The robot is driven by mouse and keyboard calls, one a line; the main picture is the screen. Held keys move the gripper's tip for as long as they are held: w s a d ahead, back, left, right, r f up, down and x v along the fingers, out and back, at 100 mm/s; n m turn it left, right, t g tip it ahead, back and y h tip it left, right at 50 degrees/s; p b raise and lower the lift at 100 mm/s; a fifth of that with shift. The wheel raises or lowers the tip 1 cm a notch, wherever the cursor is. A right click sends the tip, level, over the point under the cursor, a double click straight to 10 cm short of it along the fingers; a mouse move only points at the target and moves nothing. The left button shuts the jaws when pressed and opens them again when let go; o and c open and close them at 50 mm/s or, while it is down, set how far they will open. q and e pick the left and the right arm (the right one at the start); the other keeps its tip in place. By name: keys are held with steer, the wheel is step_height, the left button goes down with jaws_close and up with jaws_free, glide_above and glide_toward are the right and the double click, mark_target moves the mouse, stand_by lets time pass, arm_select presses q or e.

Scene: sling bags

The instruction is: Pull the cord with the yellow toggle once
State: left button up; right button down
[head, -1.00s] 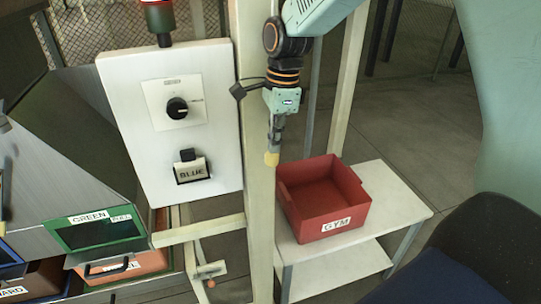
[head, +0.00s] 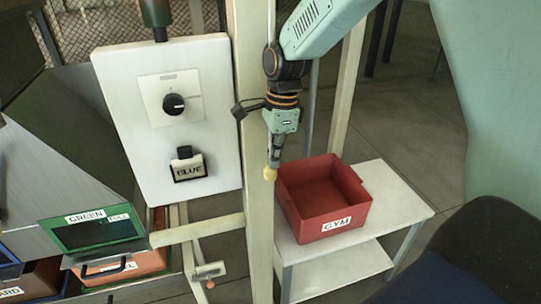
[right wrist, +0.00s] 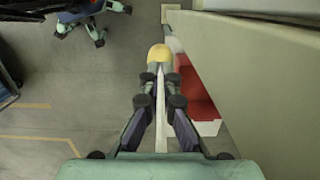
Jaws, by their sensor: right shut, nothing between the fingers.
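The yellow toggle (head: 269,173) hangs beside the pale upright post in the head view, right at the lower end of my right gripper (head: 274,158). The gripper points down and is shut with nothing held. In the right wrist view the rounded yellow toggle (right wrist: 160,53) shows just beyond the fingertips (right wrist: 160,78). I cannot tell whether they touch. The cord above the toggle is mostly hidden by my wrist and gripper. My left gripper is not in view.
A white panel (head: 125,130) with a black knob (head: 174,104) and a BLUE label (head: 189,171) stands left of the post (head: 256,225). A red GYM bin (head: 320,198) sits on a white shelf (head: 400,205) to the right. A green-framed bin (head: 130,231) is at lower left.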

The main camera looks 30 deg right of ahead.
steer(key=shift+d+f, duration=0.1)
steer(key=shift+f, duration=0.1)
steer(key=d, duration=0.1)
steer(key=d+p, duration=0.2)
steer(key=shift+s+r, duration=0.35)
steer(key=shift+r, duration=0.05)
steer(key=shift+r, duration=0.1)
step_height(320, 180, up, 12)
steer(key=d, duration=0.1)
steer(key=shift+s+d, duration=0.2)
steer(key=shift+s, duration=0.05)
